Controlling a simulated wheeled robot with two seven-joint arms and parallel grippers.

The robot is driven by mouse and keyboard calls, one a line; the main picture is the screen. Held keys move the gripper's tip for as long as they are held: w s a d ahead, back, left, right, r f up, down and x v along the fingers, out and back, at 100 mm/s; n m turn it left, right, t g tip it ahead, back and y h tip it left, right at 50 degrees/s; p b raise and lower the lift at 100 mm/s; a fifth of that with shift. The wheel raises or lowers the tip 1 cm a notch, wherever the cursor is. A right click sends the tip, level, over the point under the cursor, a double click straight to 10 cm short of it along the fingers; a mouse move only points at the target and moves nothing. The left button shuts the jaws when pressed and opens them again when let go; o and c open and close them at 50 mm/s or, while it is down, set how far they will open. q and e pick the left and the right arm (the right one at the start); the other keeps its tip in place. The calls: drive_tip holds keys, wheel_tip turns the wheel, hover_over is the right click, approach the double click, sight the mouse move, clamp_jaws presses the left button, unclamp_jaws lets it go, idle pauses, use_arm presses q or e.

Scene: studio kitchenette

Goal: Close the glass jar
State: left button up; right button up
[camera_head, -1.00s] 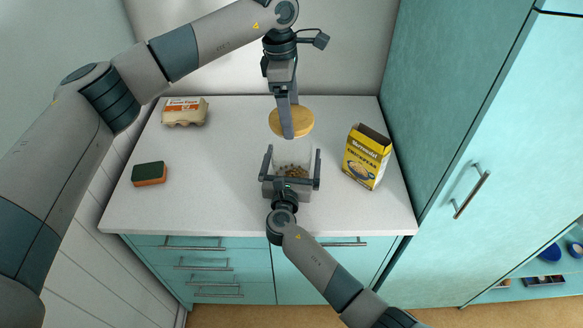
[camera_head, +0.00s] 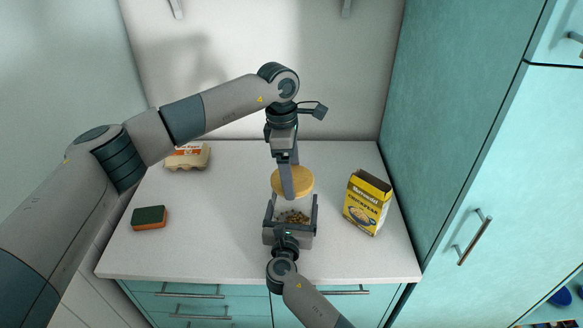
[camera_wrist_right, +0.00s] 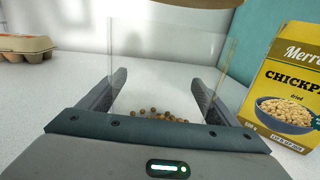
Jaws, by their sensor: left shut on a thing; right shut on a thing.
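The clear glass jar (camera_head: 293,207) stands on the worktop with chickpeas (camera_head: 293,217) at its bottom. It also shows in the right wrist view (camera_wrist_right: 160,60), where its open upper part is seen. My right gripper (camera_head: 290,205) is shut around the jar, with one finger on each side. My left gripper (camera_head: 288,188) is shut on the round wooden lid (camera_head: 300,182) and holds it above the jar. In the right wrist view the lid's edge (camera_wrist_right: 200,3) shows at the top, apart from the jar's rim. Exact alignment of lid and rim cannot be told.
A yellow chickpea box (camera_head: 367,204) stands right of the jar. A green and orange sponge (camera_head: 149,218) lies at the left, and an egg carton (camera_head: 188,157) sits at the back left, partly behind my left arm. The worktop (camera_head: 220,215) between sponge and jar is clear.

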sight(292, 209)
use_arm(q)
drive_tip(key=shift+f, duration=0.25)
idle(0.5)
drive_tip(key=shift+f, duration=0.85)
drive_tip(key=shift+f, duration=0.65)
idle(0.4)
drive_tip(key=shift+s+f, duration=0.1)
drive_tip(key=shift+f, duration=0.25)
idle(0.5)
drive_tip(key=shift+r, duration=0.2)
drive_tip(key=shift+r, duration=0.45)
drive_tip(key=shift+r, duration=0.15)
idle(0.9)
